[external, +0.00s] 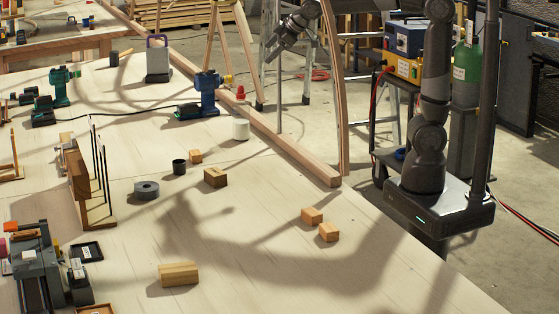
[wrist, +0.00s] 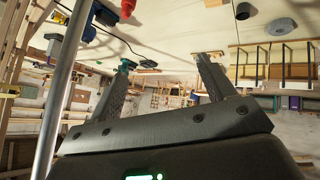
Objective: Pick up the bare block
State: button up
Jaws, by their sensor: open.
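Several small wooden blocks lie on the pale table. Two light blocks, one (external: 311,216) and another (external: 328,232), sit close together at right of centre. A larger light block (external: 178,274) lies near the front. A browner block (external: 215,177) with a dark mark lies near the middle, with a small block (external: 195,156) behind it. I cannot tell for sure which one is the bare block. My gripper (external: 277,43) is high at the top of the external view, away from the blocks. In the wrist view my gripper (wrist: 166,60) is open and empty.
A grey ring (external: 147,190), black cup (external: 179,166) and white cylinder (external: 240,129) stand near the middle blocks. A long wooden beam (external: 270,136) runs along the table's far right edge. Upright racks (external: 97,215) stand at left. The table's front right is clear.

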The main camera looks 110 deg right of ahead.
jog(key=w+d+f, duration=0.5)
jog(key=w+d, duration=0.2)
jog(key=w, duration=0.4)
jog(key=n+g+y, duration=0.2)
jog(key=y, duration=0.4)
send_near(196, 152)
jog(key=shift+t, duration=0.3)
jog(key=x, duration=0.9)
jog(key=shift+s+a+f, duration=0.15)
jog(key=shift+s+f, duration=0.05)
jog(key=shift+c, duration=0.4)
jog(key=c, duration=1)
notch_tip(196, 152, up, 10)
jog(key=shift+r, duration=0.1)
jog(key=shift+c, duration=0.2)
